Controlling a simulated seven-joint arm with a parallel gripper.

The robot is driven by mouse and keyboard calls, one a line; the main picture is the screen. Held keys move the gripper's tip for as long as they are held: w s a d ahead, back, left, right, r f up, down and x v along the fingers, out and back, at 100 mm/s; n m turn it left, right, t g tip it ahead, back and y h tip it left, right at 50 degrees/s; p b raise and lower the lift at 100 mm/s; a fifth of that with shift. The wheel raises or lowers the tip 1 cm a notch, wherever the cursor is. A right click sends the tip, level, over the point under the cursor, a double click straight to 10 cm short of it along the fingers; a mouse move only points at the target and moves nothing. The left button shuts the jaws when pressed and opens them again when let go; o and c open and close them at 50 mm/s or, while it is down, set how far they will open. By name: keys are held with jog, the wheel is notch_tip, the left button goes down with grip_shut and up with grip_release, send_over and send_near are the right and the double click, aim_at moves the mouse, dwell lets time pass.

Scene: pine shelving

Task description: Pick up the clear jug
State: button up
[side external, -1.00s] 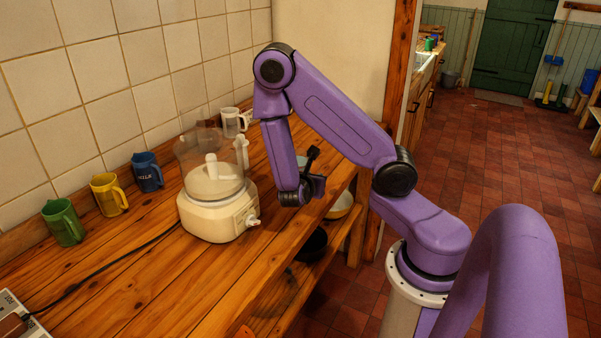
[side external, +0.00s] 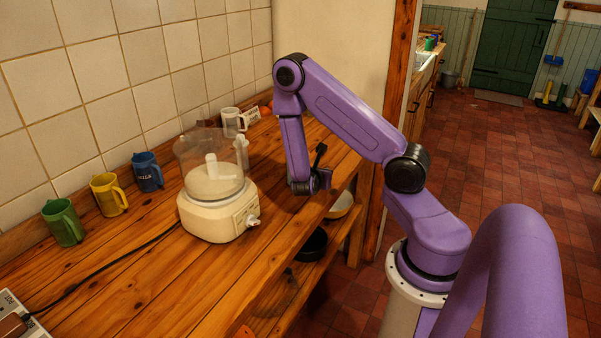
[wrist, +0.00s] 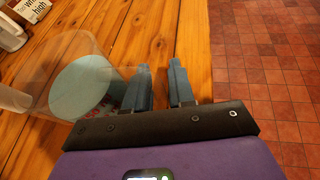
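A clear jug (wrist: 62,72) with a pale blue disc at one end and red marks on its wall shows in the wrist view, left of the fingers. Its pale handle (wrist: 12,98) is at the left edge of the picture. In the side external view I cannot make the jug out, probably because my arm hides it. My gripper (wrist: 160,66) is open, with bare wood showing between its two blue-grey fingers. The left finger is close beside the jug; I cannot tell whether they touch. The gripper's end (side external: 312,186) is low near the worktop's front edge in the side view.
A cream food processor (side external: 218,208) with a clear bowl stands left of the arm. Green (side external: 62,222), yellow (side external: 109,194) and blue mugs (side external: 147,171) and a white jug (side external: 233,122) line the tiled wall. Bowls (side external: 340,205) sit on the lower shelf.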

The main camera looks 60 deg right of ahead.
grip_shut()
jog(key=shift+r, duration=0.1)
notch_tip(320, 180, up, 10)
dwell(0.8)
